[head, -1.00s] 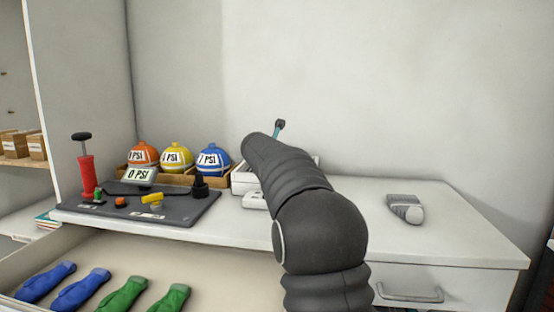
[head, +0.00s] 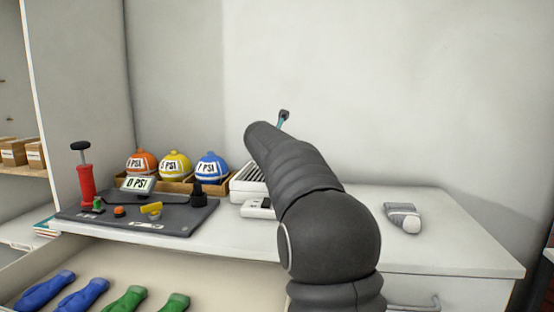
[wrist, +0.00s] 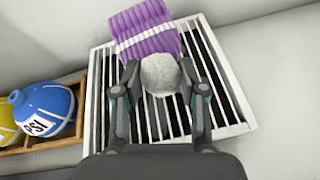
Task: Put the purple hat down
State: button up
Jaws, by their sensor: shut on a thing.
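The purple hat (wrist: 143,28) has a white stripe and a whitish round pompom. In the wrist view it is at the top middle, over a white slatted rack (wrist: 97,95). My gripper (wrist: 158,75) is shut on the hat at its pompom, one finger on each side. I cannot tell whether the hat touches the rack. In the head view my arm hides the hat and the gripper's fingers. The rack shows partly there (head: 246,183), left of my arm.
Orange, yellow and blue balls (head: 211,166) marked PSI sit in a wooden holder behind a dark pump board (head: 140,218). A grey-white object (head: 403,217) lies on the right counter. An open drawer in front holds blue and green gloves (head: 124,303).

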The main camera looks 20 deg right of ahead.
jog(key=s+d+r+p, duration=0.1)
jog(key=s+d+r, duration=0.1)
jog(key=s+r, duration=0.3)
jog(key=s, duration=0.4)
jog(key=shift+r, duration=0.25)
